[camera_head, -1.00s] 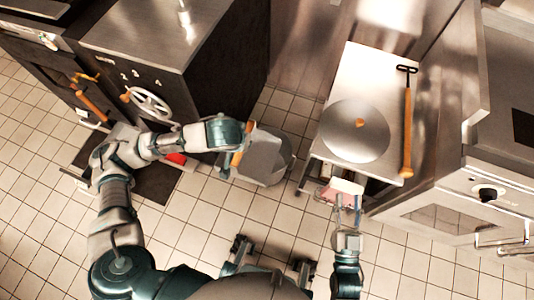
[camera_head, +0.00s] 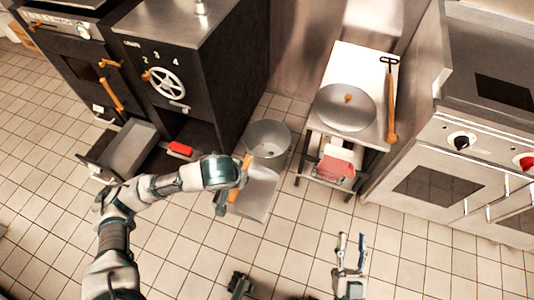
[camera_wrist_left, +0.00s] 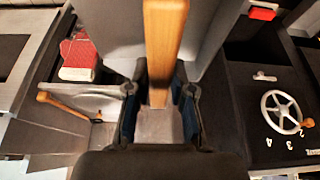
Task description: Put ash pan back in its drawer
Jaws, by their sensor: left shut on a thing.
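The ash pan (camera_head: 260,192) is a grey metal pan with a wooden handle (camera_head: 246,163). My left gripper (camera_head: 234,186) is shut on that handle and holds the pan in front of the round metal bucket. In the left wrist view the wooden handle (camera_wrist_left: 164,50) runs between the fingers of my left gripper (camera_wrist_left: 160,105). A grey open-topped drawer (camera_head: 130,148) stands pulled out low at the dark stove, left of my left gripper. My right gripper (camera_head: 351,245) is open and empty over the tiled floor.
The dark stove (camera_head: 225,75) has a spoked handwheel (camera_head: 165,84), and a red-handled thing (camera_head: 180,148) is at its base. The metal bucket (camera_head: 268,138) stands to its right. A small table (camera_head: 365,65) carries a round lid (camera_head: 345,107) and a wooden-handled tool (camera_head: 391,105).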

